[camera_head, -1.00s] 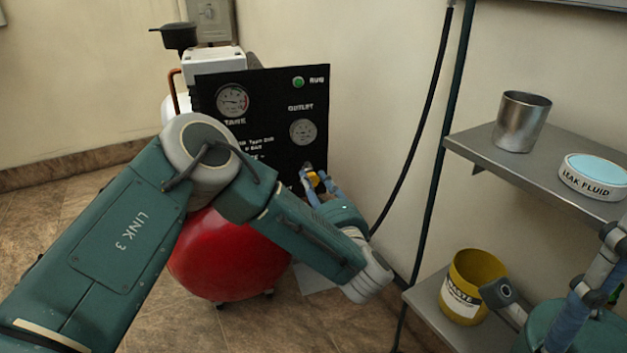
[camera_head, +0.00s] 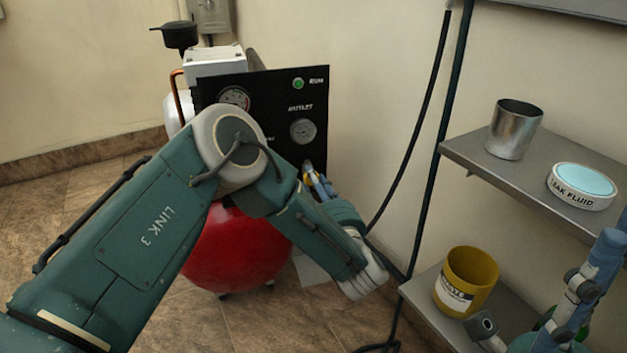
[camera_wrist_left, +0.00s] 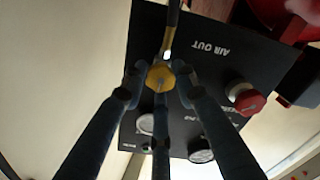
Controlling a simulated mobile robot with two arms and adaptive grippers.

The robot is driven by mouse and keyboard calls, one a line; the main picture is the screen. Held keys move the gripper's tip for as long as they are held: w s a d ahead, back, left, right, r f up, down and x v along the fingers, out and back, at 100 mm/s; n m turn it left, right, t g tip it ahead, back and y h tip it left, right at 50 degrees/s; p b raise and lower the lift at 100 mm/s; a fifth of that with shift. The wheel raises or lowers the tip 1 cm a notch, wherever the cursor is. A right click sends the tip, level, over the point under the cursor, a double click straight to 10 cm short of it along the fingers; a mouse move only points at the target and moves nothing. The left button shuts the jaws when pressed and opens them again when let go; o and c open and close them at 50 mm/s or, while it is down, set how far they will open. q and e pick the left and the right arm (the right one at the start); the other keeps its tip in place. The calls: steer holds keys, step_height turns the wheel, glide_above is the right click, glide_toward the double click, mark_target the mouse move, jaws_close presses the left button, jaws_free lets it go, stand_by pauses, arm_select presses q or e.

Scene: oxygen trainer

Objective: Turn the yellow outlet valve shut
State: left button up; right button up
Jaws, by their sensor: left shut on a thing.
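The yellow outlet valve (camera_head: 306,179) is on the lower right of the black panel (camera_head: 262,105), under the word OUTLET and its gauge. It is mostly hidden by my left gripper in the head view. In the left wrist view the yellow valve (camera_wrist_left: 160,76) sits among the blue fingers, near the AIR OUT label. My left gripper (camera_head: 317,184) is shut on the valve; its fingers also show in the left wrist view (camera_wrist_left: 160,92).
A red tank (camera_head: 235,255) stands below the panel. At right, a shelf (camera_head: 475,150) holds a metal cup (camera_head: 513,130) and a leak fluid tin (camera_head: 582,187). A yellow waste bin (camera_head: 466,280) is below. A black hose (camera_head: 415,130) hangs by the wall. A red knob (camera_wrist_left: 246,98) is beside the valve.

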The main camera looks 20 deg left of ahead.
arm_select(q)
steer(key=shift+d+f, duration=0.25)
steer(key=shift+d, duration=0.1)
steer(key=o, duration=1.1)
steer(key=v, duration=1.2)
